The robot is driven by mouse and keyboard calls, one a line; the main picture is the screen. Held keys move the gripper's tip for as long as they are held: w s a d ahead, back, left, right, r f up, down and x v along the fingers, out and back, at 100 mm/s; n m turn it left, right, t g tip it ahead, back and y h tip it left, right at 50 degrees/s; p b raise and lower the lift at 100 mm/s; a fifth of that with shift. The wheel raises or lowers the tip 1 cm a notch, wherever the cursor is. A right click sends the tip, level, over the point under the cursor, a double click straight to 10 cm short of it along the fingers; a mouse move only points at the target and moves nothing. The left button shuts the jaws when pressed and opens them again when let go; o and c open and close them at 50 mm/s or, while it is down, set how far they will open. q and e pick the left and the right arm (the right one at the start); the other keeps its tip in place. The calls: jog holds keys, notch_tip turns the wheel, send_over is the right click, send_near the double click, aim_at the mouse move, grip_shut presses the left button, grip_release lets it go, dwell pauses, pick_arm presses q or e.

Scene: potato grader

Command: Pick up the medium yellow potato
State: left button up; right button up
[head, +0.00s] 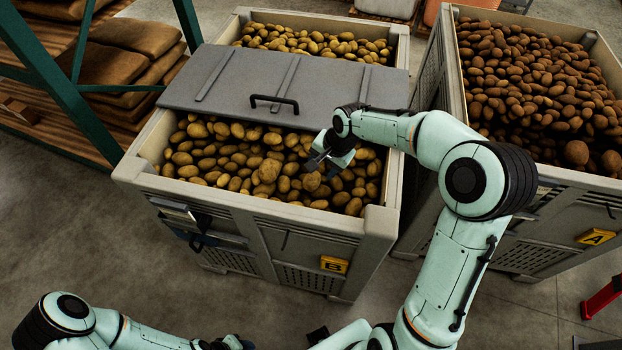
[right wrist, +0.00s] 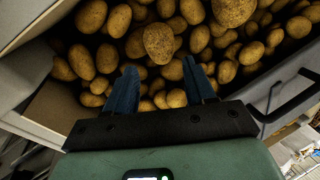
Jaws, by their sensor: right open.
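Yellow potatoes of several sizes fill the front opening of the grey crate marked B (head: 386,225). Which one is the medium potato I cannot tell for sure. One larger round potato (head: 312,181) lies just below my right gripper (head: 323,163), and another (head: 269,170) lies to its left. In the right wrist view a rounded potato (right wrist: 159,43) lies ahead of the gap between the fingers (right wrist: 162,86), with a bigger one (right wrist: 233,10) at the top. My right gripper is open, with no potato held. My left gripper (head: 230,343) is low at the bottom edge, partly cut off.
A grey lid (head: 220,82) with a black handle (head: 274,103) covers the middle of crate B, close behind my right gripper. Crate A (head: 548,180) with brown potatoes stands at the right. Shelving with sacks (head: 137,50) stands at the left. The floor (head: 70,230) at front left is clear.

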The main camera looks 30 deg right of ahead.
aim_at(314, 177)
jog(key=x, duration=0.3)
jog(key=shift+w+r, duration=0.1)
jog(key=x, duration=0.5)
jog(key=shift+a, duration=0.1)
jog(key=c, duration=0.7)
